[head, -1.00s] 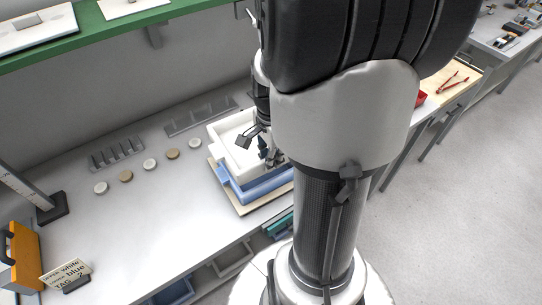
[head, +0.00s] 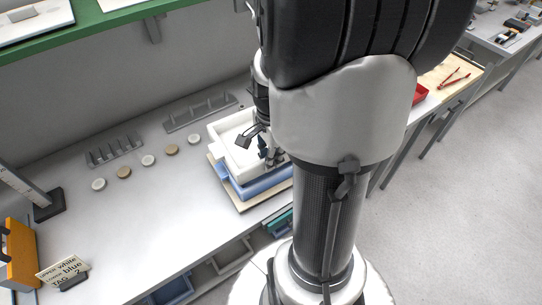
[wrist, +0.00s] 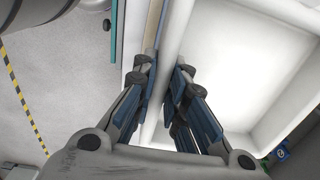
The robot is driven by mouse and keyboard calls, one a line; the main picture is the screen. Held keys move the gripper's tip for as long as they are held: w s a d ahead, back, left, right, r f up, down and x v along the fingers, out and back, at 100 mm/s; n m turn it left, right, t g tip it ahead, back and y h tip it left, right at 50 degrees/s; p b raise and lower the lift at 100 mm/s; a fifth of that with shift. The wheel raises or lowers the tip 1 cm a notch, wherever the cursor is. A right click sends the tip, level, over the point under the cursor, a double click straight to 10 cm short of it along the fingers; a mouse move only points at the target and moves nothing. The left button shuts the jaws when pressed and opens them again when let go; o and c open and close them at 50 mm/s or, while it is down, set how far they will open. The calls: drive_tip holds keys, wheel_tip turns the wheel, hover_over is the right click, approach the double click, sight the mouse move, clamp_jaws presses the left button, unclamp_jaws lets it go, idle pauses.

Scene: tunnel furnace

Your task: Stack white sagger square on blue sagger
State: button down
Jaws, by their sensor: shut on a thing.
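The white sagger (head: 232,157), an open square box, sits on or just above the blue sagger (head: 233,188) at the table's front edge. Blue shows below the white box along its left and front sides; I cannot tell whether the two are exactly square. My gripper (head: 270,157) is at the white sagger's right front side, partly hidden by my arm. In the wrist view my gripper (wrist: 163,85) is shut on the white sagger's wall (wrist: 172,50), one finger on each side. The white sagger's inside (wrist: 240,75) looks empty.
A pale board (head: 218,178) lies under the blue sagger. Several small discs (head: 148,160) and grey racks (head: 115,150) lie to the left and behind. A label card (head: 63,270) and an orange object (head: 18,255) stand front left. The left table middle is clear.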

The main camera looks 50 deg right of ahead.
drive_tip(key=shift+f, duration=0.1)
drive_tip(key=shift+f+b, duration=1)
drive_tip(key=shift+f, duration=0.3)
drive_tip(key=shift+f+b, duration=0.3)
drive_tip(key=shift+f, duration=0.1)
drive_tip(key=c, duration=1.5)
unclamp_jaws()
drive_tip(key=shift+c, duration=0.2)
drive_tip(key=shift+s, duration=0.1)
wheel_tip(320, 180, up, 12)
